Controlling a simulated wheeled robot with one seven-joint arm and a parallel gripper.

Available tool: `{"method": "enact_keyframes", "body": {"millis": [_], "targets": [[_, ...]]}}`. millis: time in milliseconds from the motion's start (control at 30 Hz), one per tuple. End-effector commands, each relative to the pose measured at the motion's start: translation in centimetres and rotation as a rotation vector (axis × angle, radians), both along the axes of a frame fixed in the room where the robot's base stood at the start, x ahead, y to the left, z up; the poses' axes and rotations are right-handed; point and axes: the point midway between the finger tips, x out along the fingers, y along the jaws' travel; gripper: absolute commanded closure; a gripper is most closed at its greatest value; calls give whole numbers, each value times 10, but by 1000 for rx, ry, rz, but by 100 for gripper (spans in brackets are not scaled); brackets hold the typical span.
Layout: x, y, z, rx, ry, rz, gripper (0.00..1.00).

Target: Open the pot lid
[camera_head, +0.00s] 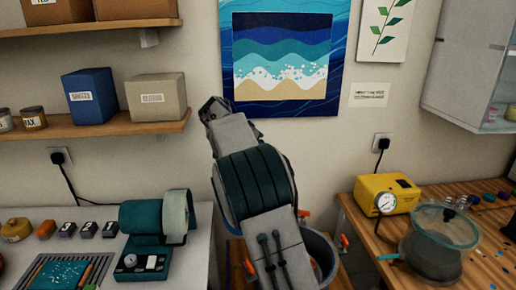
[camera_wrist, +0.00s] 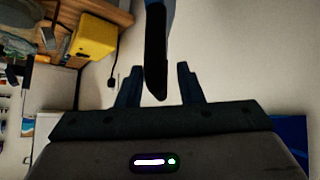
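A round pot (camera_head: 325,255) with a blue-grey rim and orange clamps stands at the bottom middle of the head view. My raised arm hides much of it, and I cannot make out how its lid sits. My gripper (camera_wrist: 159,67) shows in the wrist view with its two dark fingers apart. A dark bar with a blue upper part (camera_wrist: 157,55) shows between the fingers, with gaps on both sides; I cannot tell what it is or whether it lies within the grip. In the head view I cannot make out the fingers.
A clear-lidded chamber (camera_head: 432,262) and a yellow pump (camera_head: 388,194) stand on the right wooden bench. The pump also shows in the wrist view (camera_wrist: 93,37). A teal roller device (camera_head: 155,230) is on the left bench. A wave picture (camera_head: 281,55) hangs behind my arm.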

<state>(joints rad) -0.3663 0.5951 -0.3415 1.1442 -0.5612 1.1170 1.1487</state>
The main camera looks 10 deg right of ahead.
Motion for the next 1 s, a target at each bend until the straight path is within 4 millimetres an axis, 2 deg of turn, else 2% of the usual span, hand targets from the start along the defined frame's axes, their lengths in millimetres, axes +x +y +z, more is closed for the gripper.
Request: {"method": "enact_keyframes", "body": {"millis": [167,400,600,800,1000], "targets": [[-11,20,20,2,-5,4,67],[-32,52,60,1,-4,3,67],[-44,70,85,-1,-2,-1,67],[-49,77,94,-1,-1,-1,67],[-50,77,94,-1,0,-2,67]]}}
